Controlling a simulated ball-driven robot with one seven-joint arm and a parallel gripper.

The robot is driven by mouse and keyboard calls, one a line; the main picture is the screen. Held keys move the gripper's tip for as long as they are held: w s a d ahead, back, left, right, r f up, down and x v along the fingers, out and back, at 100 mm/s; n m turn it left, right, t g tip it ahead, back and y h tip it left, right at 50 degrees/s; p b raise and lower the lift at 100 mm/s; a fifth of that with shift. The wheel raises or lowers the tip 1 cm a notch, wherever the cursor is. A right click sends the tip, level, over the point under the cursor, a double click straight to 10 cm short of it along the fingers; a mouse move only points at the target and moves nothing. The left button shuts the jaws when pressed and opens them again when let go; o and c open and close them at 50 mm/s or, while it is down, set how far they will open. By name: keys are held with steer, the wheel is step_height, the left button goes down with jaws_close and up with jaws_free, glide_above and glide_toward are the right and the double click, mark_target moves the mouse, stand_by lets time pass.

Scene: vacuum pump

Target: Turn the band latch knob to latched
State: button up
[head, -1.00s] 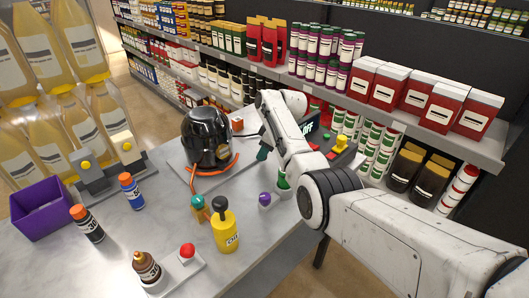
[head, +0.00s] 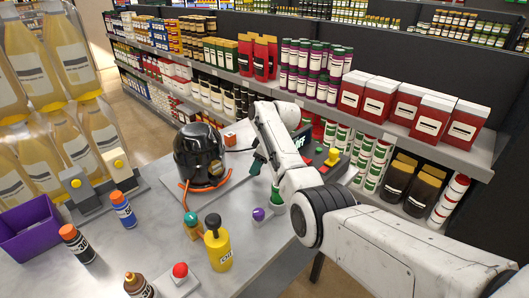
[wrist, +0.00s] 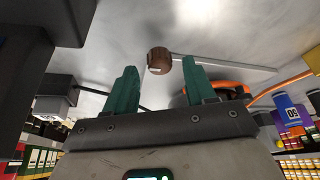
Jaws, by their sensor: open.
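The vacuum pump is a glossy black dome (head: 199,150) on a flat grey plate, with an orange band (head: 212,186) around its foot. Part of the orange band (wrist: 232,90) shows behind my fingers in the wrist view. My gripper (head: 258,162) is just right of the dome, with its teal fingers pointing down. In the wrist view my gripper (wrist: 160,82) is open and empty. A small round brown piece (wrist: 158,60) shows between the fingertips, apart from both. I cannot tell whether it is the latch knob; no latch knob is clearly made out on the band.
A control box (head: 325,155) is behind my arm. A small orange block (head: 230,139) is behind the dome's right side.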

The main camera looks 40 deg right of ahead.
steer(key=v, duration=0.9)
steer(key=shift+r, duration=0.2)
steer(key=shift+s, duration=0.1)
